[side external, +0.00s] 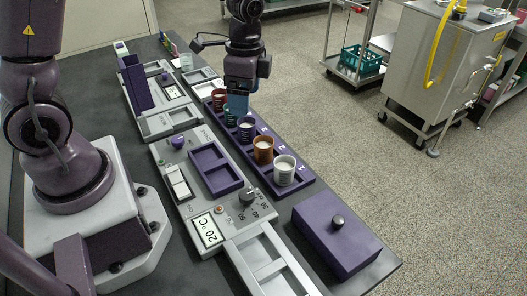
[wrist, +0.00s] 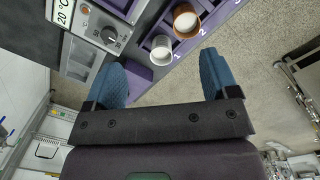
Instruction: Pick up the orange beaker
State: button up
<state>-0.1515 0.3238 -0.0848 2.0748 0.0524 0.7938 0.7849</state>
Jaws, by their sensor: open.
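The orange beaker (side external: 263,155) stands upright in the purple rack (side external: 303,182), second from the near end, with pale contents. In the wrist view the orange beaker (wrist: 184,30) is at the top, beside the number 2, beyond my fingertips. My gripper (side external: 237,106) points down over the farther part of the rack, with its fingers overlapping the teal and purple beakers in the picture. The wrist view shows my gripper (wrist: 160,60) with two blue fingers spread wide and nothing held between them.
A white beaker (side external: 285,174) stands nearest; purple (side external: 245,133), teal (side external: 229,118) and dark red (side external: 219,95) beakers stand farther along. A purple lidded box (side external: 333,238) lies near the bench's front edge. The control panel (side external: 208,229) is left of the rack.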

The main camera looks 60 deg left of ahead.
jog(key=w+f+m, duration=0.3)
jog(key=f+m, duration=0.1)
jog(key=m, duration=0.5)
send_over(263, 143)
jog(key=d, duration=0.2)
jog(key=shift+t, duration=0.3)
jog(key=f, duration=0.7)
jog(key=shift+s+d, duration=0.1)
jog(key=shift+s, duration=0.25)
jog(key=shift+s+a+f, duration=0.1)
jog(key=shift+f, duration=1.25)
jog(key=shift+s+a+f, duration=0.1)
jog(key=shift+f, duration=1.25)
jog(key=c, duration=1)
jog(key=shift+r, duration=0.15)
